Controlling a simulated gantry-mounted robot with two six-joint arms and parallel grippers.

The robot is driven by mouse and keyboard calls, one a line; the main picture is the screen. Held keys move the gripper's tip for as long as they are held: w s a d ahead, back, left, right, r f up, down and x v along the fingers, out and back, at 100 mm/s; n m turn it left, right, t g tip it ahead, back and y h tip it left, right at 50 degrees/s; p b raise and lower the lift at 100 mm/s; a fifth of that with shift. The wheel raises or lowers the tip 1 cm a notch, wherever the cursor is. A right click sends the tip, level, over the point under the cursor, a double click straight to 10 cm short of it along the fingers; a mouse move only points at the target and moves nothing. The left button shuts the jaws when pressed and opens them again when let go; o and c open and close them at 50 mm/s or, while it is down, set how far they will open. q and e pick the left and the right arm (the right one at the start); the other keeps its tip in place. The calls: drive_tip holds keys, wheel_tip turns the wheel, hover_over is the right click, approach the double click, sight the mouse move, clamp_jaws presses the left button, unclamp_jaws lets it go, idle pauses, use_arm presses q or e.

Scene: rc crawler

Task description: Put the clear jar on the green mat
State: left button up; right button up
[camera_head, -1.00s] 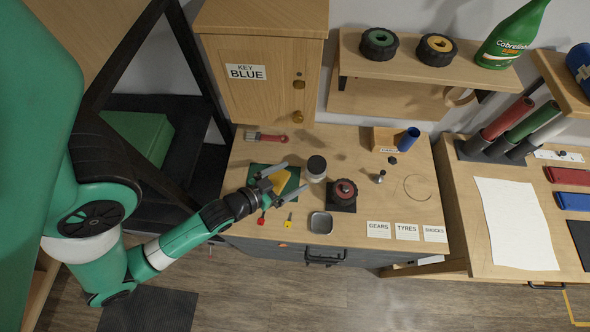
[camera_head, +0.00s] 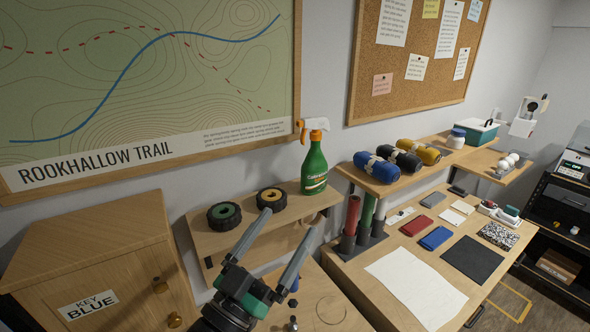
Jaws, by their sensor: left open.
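My left gripper (camera_head: 288,221) comes in from the bottom of the head view. Its two grey fingers are spread wide apart with nothing between them. They overlap the wall shelf with the tyres in the picture; how far they are from it I cannot tell. The clear jar with a dark lid and the green mat on the workbench are not in view now. A small whitish jar with a blue lid (camera_head: 456,138) stands on the far right shelf; whether it is clear I cannot tell. My right gripper is not in view.
The wall shelf (camera_head: 212,246) holds two tyres (camera_head: 224,215) and a green spray bottle (camera_head: 315,168). A wooden cabinet (camera_head: 95,262) stands left. Red, green and white tubes (camera_head: 351,215) stand upright on the right bench, beside a white sheet (camera_head: 415,287).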

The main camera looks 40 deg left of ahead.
use_arm(q)
drive_tip(key=s+d+r+m+t+h, duration=0.1)
drive_tip(key=s+d+r+h, duration=0.1)
drive_tip(key=r, duration=0.5)
drive_tip(key=s+d+r+m+t+h, duration=0.1)
drive_tip(key=d+r, duration=0.3)
drive_tip(key=r, duration=0.4)
drive_tip(key=s+d+r+m+t+h, duration=0.1)
drive_tip(key=s+d+r+t+h, duration=0.1)
drive_tip(key=r, duration=0.6)
drive_tip(key=shift+s+d+t+h, duration=0.3)
drive_tip(key=shift+s+d+t, duration=0.1)
drive_tip(key=shift+s+t, duration=0.25)
